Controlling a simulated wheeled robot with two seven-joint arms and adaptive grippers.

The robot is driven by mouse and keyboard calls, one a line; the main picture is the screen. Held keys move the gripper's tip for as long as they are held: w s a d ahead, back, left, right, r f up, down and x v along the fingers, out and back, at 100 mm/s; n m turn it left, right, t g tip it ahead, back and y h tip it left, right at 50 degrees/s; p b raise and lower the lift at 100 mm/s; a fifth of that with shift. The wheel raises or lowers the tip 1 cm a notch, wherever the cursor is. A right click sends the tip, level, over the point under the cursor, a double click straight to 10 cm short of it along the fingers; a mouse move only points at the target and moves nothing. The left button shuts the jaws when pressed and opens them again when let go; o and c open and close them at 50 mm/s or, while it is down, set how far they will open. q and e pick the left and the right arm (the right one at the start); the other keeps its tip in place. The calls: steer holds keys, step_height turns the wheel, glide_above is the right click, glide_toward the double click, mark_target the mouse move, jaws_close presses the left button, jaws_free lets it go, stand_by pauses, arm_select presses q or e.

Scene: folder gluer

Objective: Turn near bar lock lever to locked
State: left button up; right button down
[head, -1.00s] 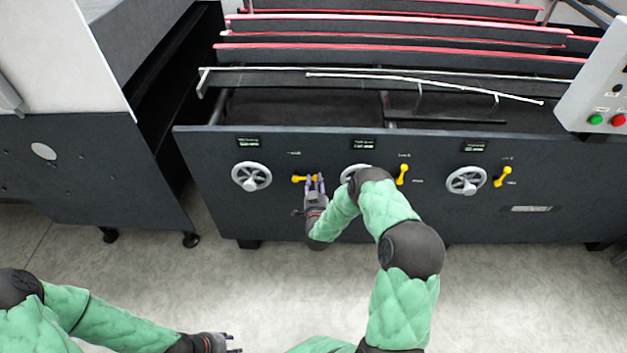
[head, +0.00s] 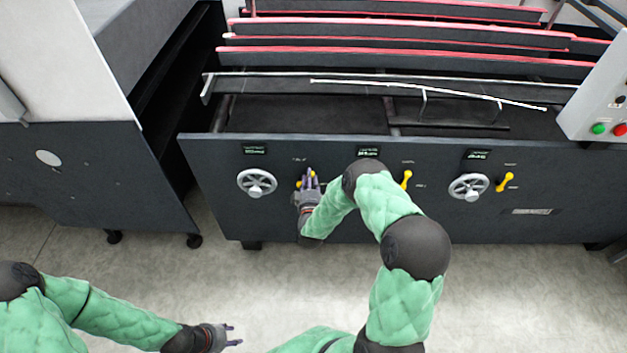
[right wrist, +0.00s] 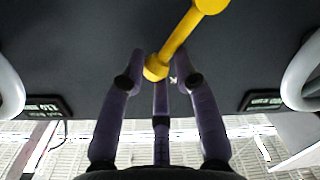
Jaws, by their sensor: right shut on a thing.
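The yellow lock lever (right wrist: 183,38) on the left of the dark machine front is held at its knob end in the right wrist view. It slants across that view from the knob, between the purple fingers, up to its thicker end at the top edge. In the head view the lever (head: 298,184) is mostly hidden by my right gripper (head: 309,176) and appears tilted up to the right. My right gripper (right wrist: 160,70) is shut on the knob end. My left gripper (head: 236,335) is open and empty, low above the floor, far from the panel.
Two more yellow levers, a middle one (head: 406,180) and a right one (head: 505,182), stand on the panel (head: 350,225). Handwheels (head: 257,183) (head: 468,187) sit beside the levers, and my right arm covers the middle one. The floor (head: 270,285) in front is clear.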

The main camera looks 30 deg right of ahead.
steer(key=n, duration=0.1)
steer(key=a+n, duration=0.1)
steer(key=n, duration=0.1)
steer(key=shift+w+a+r, duration=0.1)
steer(key=shift+w+a, duration=0.2)
steer(key=shift+w+a+r+n+g+h, duration=0.1)
steer(key=shift+w+a+n+g+h, duration=0.2)
steer(key=shift+n, duration=0.55)
steer(key=shift+w+a+r+n+h, duration=0.1)
steer(key=shift+w+a+n, duration=0.15)
steer(key=shift+a+n, duration=0.45)
steer(key=shift+d+n, duration=0.15)
steer(key=shift+n, duration=0.1)
steer(key=c, duration=0.9)
jaws_free()
steer(key=shift+r, duration=0.1)
steer(key=shift+w, duration=0.1)
steer(key=shift+r, duration=0.1)
steer(key=v, duration=1.2)
